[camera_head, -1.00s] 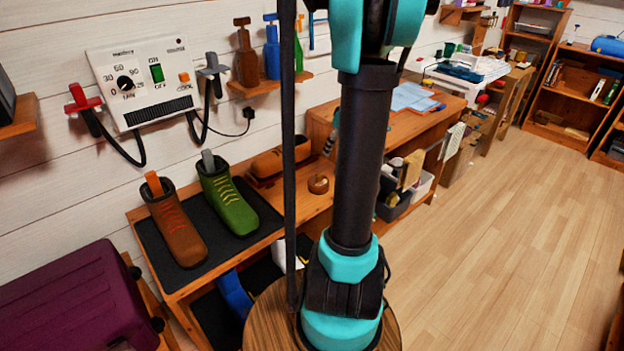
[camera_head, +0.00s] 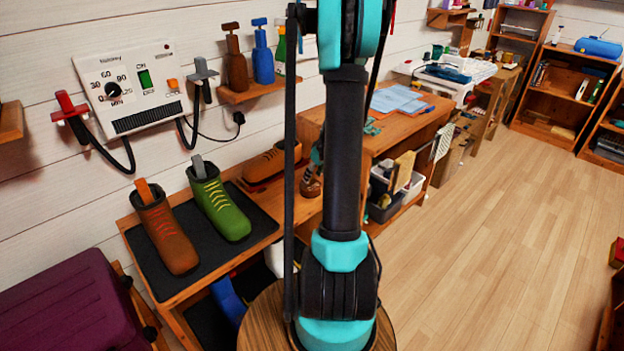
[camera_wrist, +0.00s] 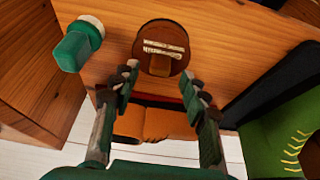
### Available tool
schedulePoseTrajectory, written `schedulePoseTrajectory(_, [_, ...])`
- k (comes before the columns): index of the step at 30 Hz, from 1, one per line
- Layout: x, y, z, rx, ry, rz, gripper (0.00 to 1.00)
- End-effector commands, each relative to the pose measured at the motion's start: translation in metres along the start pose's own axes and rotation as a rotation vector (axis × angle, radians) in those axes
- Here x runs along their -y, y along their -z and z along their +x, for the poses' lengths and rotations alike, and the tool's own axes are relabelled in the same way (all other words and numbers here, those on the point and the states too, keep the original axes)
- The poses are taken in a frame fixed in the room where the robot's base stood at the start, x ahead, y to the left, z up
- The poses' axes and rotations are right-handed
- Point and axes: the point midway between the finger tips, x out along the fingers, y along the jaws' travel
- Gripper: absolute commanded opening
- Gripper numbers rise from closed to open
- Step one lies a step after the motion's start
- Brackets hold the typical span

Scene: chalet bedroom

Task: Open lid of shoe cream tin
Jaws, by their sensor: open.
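The shoe cream tin (camera_wrist: 160,66) is a round brown tin with pale lettering on top and a lighter brown tab at its edge. It sits on a wooden surface at the upper middle of the wrist view. In the head view the tin (camera_head: 311,188) is on the bench beside the brown shoe, partly covered by my gripper (camera_head: 314,168). In the wrist view my gripper (camera_wrist: 160,80) is open, its two fingertips apart near the tin's lower edge, with nothing between them. The lid appears to be on. I cannot tell whether the fingers touch the tin.
A green piece with a pale round end (camera_wrist: 80,45) is at the left. A green shoe (camera_head: 222,205) and an orange-brown shoe (camera_head: 165,235) stand on a black mat (camera_head: 262,222). The floor (camera_head: 490,230) at right is clear.

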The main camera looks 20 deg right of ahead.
Motion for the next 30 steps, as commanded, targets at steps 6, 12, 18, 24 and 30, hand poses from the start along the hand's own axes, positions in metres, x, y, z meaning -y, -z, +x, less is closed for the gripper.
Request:
schedulePoseTrajectory(6, [-0.001,0.000,0.022,0.000,0.000,-0.001,0.45])
schedulePoseTrajectory(12, [0.000,0.000,0.028,0.000,0.000,-0.001,0.45])
schedulePoseTrajectory(18, [0.000,0.000,0.028,0.000,0.000,0.000,0.45])
schedulePoseTrajectory(24, [0.000,0.000,0.027,0.000,0.000,0.000,0.23])
schedulePoseTrajectory(30, [0.000,0.000,0.027,0.000,0.000,0.000,0.00])
